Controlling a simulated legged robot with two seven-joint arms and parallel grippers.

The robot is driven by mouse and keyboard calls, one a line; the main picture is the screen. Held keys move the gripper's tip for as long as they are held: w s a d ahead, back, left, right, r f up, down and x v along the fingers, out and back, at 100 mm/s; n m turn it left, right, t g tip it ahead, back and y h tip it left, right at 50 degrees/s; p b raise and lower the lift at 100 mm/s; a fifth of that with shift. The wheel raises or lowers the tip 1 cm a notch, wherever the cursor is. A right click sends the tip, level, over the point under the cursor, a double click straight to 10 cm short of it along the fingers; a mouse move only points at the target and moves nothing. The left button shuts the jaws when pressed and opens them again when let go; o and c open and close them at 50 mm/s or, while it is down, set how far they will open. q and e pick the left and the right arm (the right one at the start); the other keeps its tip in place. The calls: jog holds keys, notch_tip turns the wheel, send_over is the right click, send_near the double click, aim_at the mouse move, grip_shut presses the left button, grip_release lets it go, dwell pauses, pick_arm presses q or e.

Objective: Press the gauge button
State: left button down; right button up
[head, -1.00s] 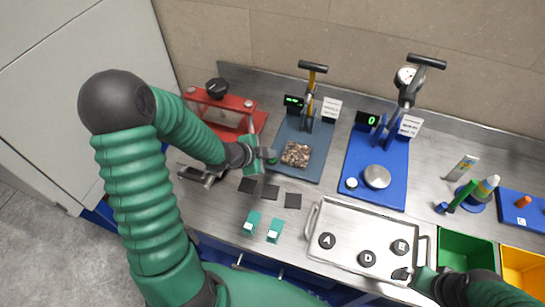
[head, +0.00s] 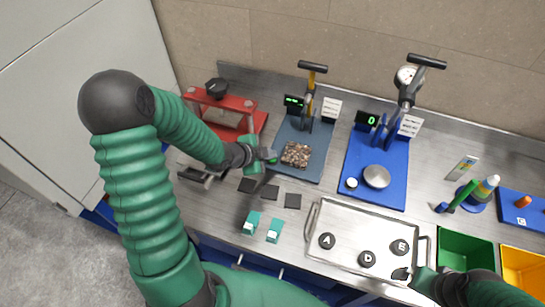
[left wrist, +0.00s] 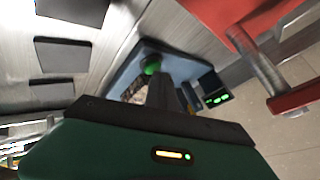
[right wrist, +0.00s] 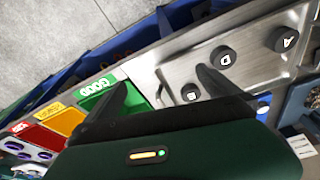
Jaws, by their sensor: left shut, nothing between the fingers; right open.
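A green button (left wrist: 152,66) sits on the corner of a blue-grey gauge base (left wrist: 124,76), which carries a small green-lit display (left wrist: 218,98). In the head view the same base (head: 316,168) stands at the back middle, with its display (head: 294,101) behind a tray of brown granules. My left gripper (head: 268,155) is at the base's left edge, close to the button; its shut, empty fingers (left wrist: 164,92) point toward it. I cannot tell whether they touch. My right gripper (head: 402,274) is open over the metal tray's front right corner; its spread fingers show in the right wrist view (right wrist: 160,92).
A red press (head: 222,101) stands behind my left arm. A blue gauge stand (head: 360,160) with a white button and metal disc is to the right. Dark squares (head: 293,201) and teal clips lie in front. The metal tray (head: 335,212) holds lettered black knobs. Green and yellow bins are at right.

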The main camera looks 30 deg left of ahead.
aim_at(270, 160)
pick_arm(q)
jog(key=shift+f+b, duration=0.3)
jog(key=shift+f, duration=0.15)
pick_arm(e)
jog(key=shift+f, duration=0.3)
pick_arm(q)
jog(key=shift+s+r+p, duration=0.1)
jog(key=shift+r+p, duration=0.35)
jog(key=shift+p, duration=0.1)
pick_arm(e)
jog(key=shift+r, duration=0.55)
pick_arm(q)
notch_tip(270, 160, up, 6)
jog(key=p, duration=0.6)
jog(key=shift+r, duration=0.2)
jog(key=shift+f, duration=0.15)
pick_arm(e)
jog(key=v, duration=0.3)
jog(key=w+v, duration=0.1)
jog(key=v, duration=0.1)
jog(key=shift+r, duration=0.55)
jog(key=shift+w, duration=0.1)
